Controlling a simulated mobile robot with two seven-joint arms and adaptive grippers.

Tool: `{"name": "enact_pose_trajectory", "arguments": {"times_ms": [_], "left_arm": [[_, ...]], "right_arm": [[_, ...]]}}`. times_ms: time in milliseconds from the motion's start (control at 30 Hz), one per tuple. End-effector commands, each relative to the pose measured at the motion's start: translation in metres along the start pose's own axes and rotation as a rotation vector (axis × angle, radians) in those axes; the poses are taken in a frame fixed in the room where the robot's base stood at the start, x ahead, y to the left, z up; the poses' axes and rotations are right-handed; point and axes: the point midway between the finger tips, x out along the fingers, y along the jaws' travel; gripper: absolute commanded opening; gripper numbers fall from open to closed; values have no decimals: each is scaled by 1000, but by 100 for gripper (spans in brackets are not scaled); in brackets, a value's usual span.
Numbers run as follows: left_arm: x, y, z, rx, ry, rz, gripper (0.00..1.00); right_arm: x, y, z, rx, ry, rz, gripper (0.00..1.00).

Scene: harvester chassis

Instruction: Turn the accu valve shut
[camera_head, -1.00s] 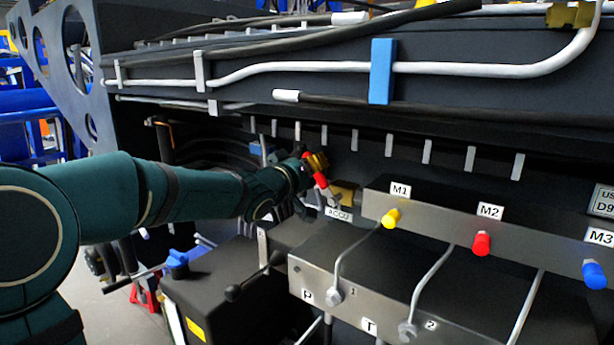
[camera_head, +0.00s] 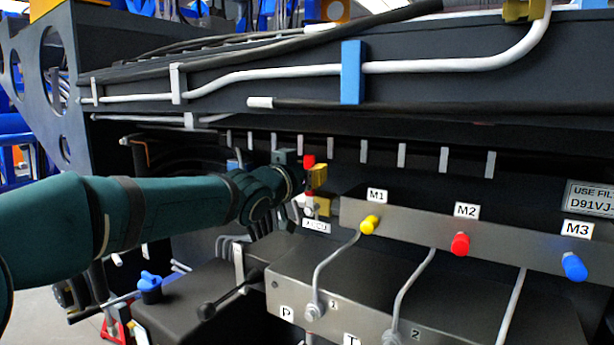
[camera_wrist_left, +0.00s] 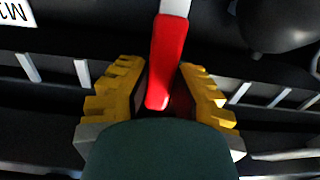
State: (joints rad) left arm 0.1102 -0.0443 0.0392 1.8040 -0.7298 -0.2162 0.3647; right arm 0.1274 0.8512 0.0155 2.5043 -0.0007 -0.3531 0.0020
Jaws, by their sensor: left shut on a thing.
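The accu valve's red lever handle (camera_head: 309,161) stands about upright in the head view, above the ACCU label (camera_head: 316,226). The brass valve body (camera_head: 323,206) shows just below my gripper. My left gripper (camera_head: 317,178) is shut on the red handle, and its yellow fingers partly cover it. In the left wrist view the red handle (camera_wrist_left: 168,50) runs between the two yellow toothed fingers of my left gripper (camera_wrist_left: 162,98), its end close to the palm. The contact faces are partly in shadow. My right gripper is in no view.
A grey manifold with yellow M1 (camera_head: 370,225), red M2 (camera_head: 460,244) and blue M3 (camera_head: 574,267) caps lies right of the valve. A black lever (camera_head: 207,311) and a blue knob (camera_head: 150,283) sit below my arm. Pipes and a dark beam run above.

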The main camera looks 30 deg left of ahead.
Motion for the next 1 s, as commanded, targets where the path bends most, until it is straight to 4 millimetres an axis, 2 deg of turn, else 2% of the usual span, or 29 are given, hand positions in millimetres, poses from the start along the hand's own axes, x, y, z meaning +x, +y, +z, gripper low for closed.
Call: {"name": "enact_pose_trajectory", "arguments": {"times_ms": [467,500,567,867,1000], "left_arm": [[0,2,-4,16,8,4,0],[0,2,-4,16,8,4,31],[0,2,-3,15,8,3,52],[0,1,-1,13,2,2,54],[-7,1,-1,14,2,1,54]], "right_arm": [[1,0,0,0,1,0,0],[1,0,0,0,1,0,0],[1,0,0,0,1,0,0],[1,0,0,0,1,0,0],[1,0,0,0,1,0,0]]}}
